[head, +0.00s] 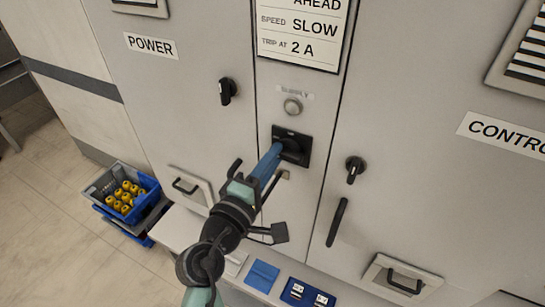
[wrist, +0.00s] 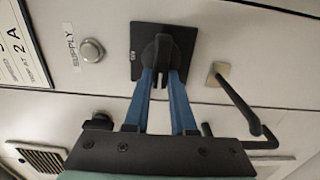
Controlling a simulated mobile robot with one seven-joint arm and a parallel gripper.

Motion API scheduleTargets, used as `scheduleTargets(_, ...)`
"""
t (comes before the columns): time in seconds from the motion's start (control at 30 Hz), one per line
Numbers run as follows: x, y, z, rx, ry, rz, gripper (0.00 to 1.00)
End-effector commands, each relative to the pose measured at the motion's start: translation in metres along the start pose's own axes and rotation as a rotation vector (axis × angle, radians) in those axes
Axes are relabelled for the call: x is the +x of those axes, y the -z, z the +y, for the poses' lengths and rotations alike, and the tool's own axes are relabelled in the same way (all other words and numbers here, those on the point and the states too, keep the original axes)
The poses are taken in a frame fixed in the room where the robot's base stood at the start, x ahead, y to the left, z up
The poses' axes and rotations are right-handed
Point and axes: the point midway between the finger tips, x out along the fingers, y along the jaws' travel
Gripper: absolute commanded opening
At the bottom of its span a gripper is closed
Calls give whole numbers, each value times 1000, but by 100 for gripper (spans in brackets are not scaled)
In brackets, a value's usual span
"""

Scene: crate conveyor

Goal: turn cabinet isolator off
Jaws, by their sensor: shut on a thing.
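The cabinet isolator (head: 304,137) is a black rotary handle on a square black plate, set in the middle column of the cabinet. In the wrist view the isolator (wrist: 140,32) has a small white mark that looks like "ON" at the plate's left edge. The handle's exact angle is hard to tell. My gripper (head: 277,152) reaches up to it from below. In the wrist view the two blue fingers of my gripper (wrist: 163,78) are on either side of the black handle and shut on it. The fingers hide part of the handle.
A supply lamp (head: 292,106) sits above the isolator. A brass bracket (wrist: 218,72) is close beside it. Black knobs are on the power door (head: 227,91) and the control door (head: 355,169). A ledge below holds a blue tray (head: 307,293). A blue crate (head: 104,188) stands left.

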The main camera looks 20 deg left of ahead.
Motion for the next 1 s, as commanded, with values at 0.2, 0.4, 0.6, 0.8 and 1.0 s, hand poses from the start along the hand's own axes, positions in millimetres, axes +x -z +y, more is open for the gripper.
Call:
scheduleTargets(0.2, 0, 0, -1, 0, 1, 1, 0)
scheduleTargets(0.4, 0, 0, -1, 1, 1, 1, 54)
scheduleTargets(0.6, 0, 0, 0, 1, 1, 0, 54)
scheduleTargets(0.8, -6, 1, -2, 2, 0, 2, 54)
scheduleTargets(1.0, -38, 1, -5, 3, 1, 4, 54)
